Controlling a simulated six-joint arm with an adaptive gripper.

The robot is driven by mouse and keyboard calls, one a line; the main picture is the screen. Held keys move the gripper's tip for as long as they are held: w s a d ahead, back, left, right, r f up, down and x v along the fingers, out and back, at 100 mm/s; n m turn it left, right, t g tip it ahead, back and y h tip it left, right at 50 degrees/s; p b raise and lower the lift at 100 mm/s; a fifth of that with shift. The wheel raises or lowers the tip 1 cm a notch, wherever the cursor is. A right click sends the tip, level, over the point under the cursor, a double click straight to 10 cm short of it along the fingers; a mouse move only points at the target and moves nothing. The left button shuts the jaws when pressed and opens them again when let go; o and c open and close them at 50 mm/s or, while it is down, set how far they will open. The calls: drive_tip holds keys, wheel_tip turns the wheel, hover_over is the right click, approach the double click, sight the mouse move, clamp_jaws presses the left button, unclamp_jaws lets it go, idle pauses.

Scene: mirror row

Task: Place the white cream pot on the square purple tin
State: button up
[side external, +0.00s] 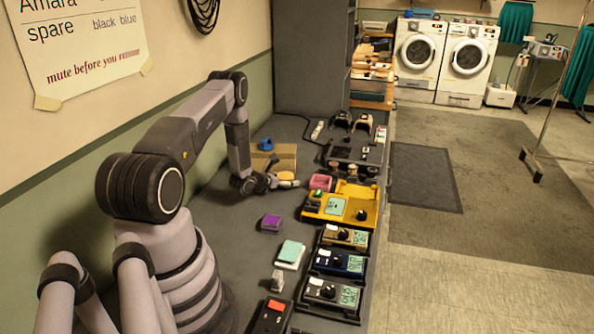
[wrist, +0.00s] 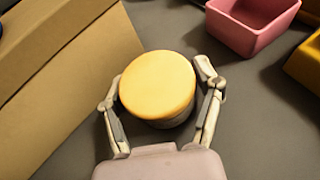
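A round pot with a yellow top and a pale side (wrist: 158,85), which I take for the white cream pot, stands between my gripper's fingers in the wrist view. It also shows small beside my gripper in the side view (side external: 287,176). My gripper (wrist: 158,78) is open, with one finger on each side of the pot and narrow gaps seeming to remain. The fingers are small in the side view (side external: 273,181).
A cardboard box (wrist: 65,75) stands close left of my gripper, with a blue thing (side external: 266,145) on it in the side view. Bare bench separates the pot and the tin.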

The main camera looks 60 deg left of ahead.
drive_tip(key=c, duration=0.7)
drive_tip(key=shift+r, duration=0.1)
drive_tip(key=shift+c, duration=0.2)
